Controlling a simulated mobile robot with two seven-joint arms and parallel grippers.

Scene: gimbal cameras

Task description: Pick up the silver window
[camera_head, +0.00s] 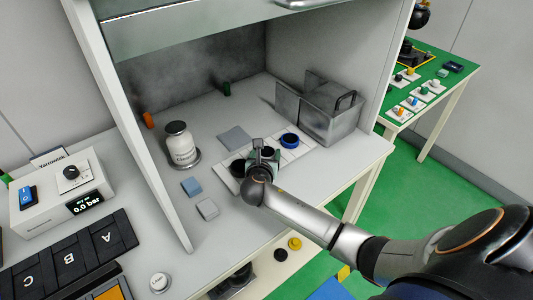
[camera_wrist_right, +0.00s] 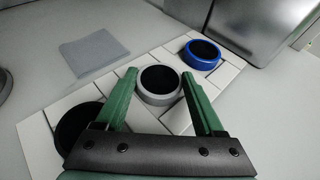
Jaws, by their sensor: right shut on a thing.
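The silver window (camera_wrist_right: 143,96) is a round silver-grey ring with a dark centre. My right gripper (camera_wrist_right: 159,79) is shut on it, with one green finger on each side of the ring. The window is at the white tile holder; I cannot tell whether it touches the holder or hangs just above it. In the head view my right gripper (camera_head: 262,152) reaches over the holder and mostly hides the window. My left gripper is not in view.
A blue ring (camera_wrist_right: 202,54) and a black ring (camera_wrist_right: 75,124) flank the silver one on the white holder (camera_wrist_right: 37,134). A grey square pad (camera_wrist_right: 95,52), metal bin (camera_head: 318,112) and white bottle (camera_head: 180,146) stand around it. The cabinet's side wall (camera_head: 122,110) is at left.

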